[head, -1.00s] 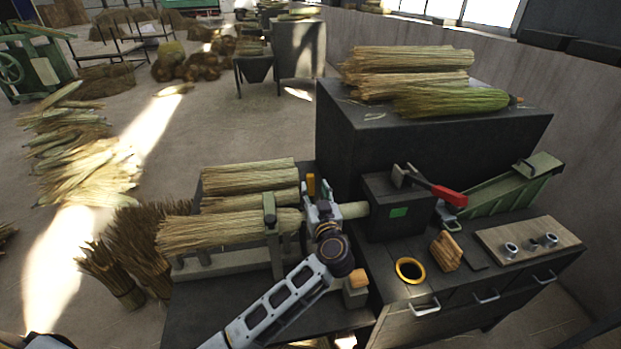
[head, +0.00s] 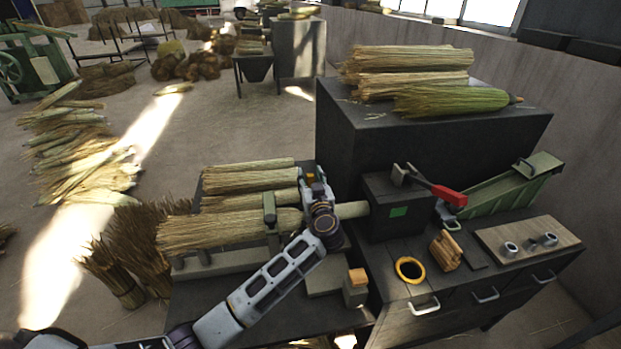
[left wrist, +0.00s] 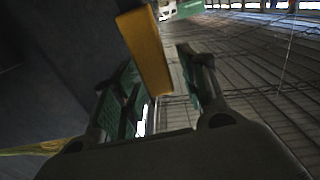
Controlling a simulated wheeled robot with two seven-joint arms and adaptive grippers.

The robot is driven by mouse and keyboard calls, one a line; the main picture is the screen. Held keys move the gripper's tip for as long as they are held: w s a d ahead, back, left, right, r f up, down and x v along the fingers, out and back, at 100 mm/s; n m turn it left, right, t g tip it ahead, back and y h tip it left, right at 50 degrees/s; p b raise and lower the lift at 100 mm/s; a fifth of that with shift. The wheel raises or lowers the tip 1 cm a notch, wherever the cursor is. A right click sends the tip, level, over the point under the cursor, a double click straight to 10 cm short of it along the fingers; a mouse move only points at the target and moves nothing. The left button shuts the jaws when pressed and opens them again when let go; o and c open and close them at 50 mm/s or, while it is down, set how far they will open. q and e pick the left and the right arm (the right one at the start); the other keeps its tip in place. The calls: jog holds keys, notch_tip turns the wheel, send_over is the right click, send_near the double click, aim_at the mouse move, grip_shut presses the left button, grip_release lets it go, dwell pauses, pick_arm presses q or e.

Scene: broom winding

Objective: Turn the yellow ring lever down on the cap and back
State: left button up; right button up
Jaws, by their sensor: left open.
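A yellow lever (head: 310,177) shows as a small patch among the fingers of my left gripper (head: 314,174) in the head view. In the left wrist view it is a flat yellow bar (left wrist: 147,50), slanting down between the two open fingers (left wrist: 158,72). The fingers stand apart on either side of it; I cannot tell whether either touches it. The ring part and cap cannot be made out behind the gripper. A straw broom bundle (head: 228,230) lies left of the gripper, its pale handle (head: 352,209) reaching the dark machine box. My right gripper is not in view.
The machine box (head: 393,207) with a red-handled lever (head: 448,195) stands right of the gripper. A yellow-rimmed ring (head: 410,270), a wooden block (head: 446,250) and a board (head: 530,245) lie on the bench. A small post with an orange top (head: 357,277) stands in front.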

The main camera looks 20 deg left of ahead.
pick_arm(q)
grip_shut()
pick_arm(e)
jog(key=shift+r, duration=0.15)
